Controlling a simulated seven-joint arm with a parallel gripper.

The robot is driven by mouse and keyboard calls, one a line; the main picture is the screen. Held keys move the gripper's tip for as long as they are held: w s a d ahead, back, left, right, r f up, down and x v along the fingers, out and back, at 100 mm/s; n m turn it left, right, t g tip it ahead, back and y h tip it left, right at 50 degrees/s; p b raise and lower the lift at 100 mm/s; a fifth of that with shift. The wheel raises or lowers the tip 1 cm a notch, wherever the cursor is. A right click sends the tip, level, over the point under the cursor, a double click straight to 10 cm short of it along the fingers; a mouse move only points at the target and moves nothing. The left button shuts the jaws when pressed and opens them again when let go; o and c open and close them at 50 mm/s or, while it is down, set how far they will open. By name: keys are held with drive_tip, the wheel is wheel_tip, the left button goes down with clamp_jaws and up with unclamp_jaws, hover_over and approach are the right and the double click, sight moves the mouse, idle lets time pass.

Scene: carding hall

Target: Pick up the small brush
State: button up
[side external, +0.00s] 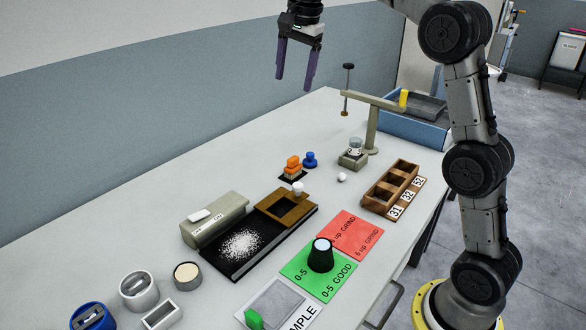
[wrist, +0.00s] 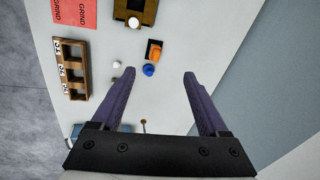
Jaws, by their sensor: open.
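My gripper (side external: 294,82) is open and empty, raised high above the far part of the table. Its two purple fingers point down, well apart from everything on the table. In the wrist view the open fingers (wrist: 159,73) frame bare tabletop, with the orange piece (wrist: 155,54) and the blue knob (wrist: 149,70) just beyond them. In the side view, the orange piece (side external: 293,162) sits on a small black base beside the blue knob (side external: 310,159). I cannot make out for certain which thing is the small brush.
A black tray (side external: 215,265) holds white powder. A wooden compartment box (side external: 376,199), a green card (side external: 300,285), a red card (side external: 368,236), a black cup (side external: 321,259) and a stand (side external: 372,130) share the table (side external: 125,245). Several containers are at the near left.

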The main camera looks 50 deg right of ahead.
drive_tip(key=w+d+f+m+g, duration=0.1)
drive_tip(key=w+d+f, duration=0.4)
drive_tip(key=w+f, duration=0.3)
drive_tip(key=g, duration=0.2)
hover_over(293, 157)
wheel_tip(293, 157, down, 10)
drive_tip(key=shift+m, duration=0.4)
drive_tip(key=f, duration=0.7)
drive_tip(key=shift+w+a, duration=0.1)
drive_tip(key=shift+w, duration=0.15)
drive_tip(key=shift+s+f, duration=0.2)
drive_tip(key=shift+f, duration=1.2)
drive_tip(key=shift+s+f, duration=0.15)
drive_tip(key=shift+f, duration=1.2)
clamp_jaws()
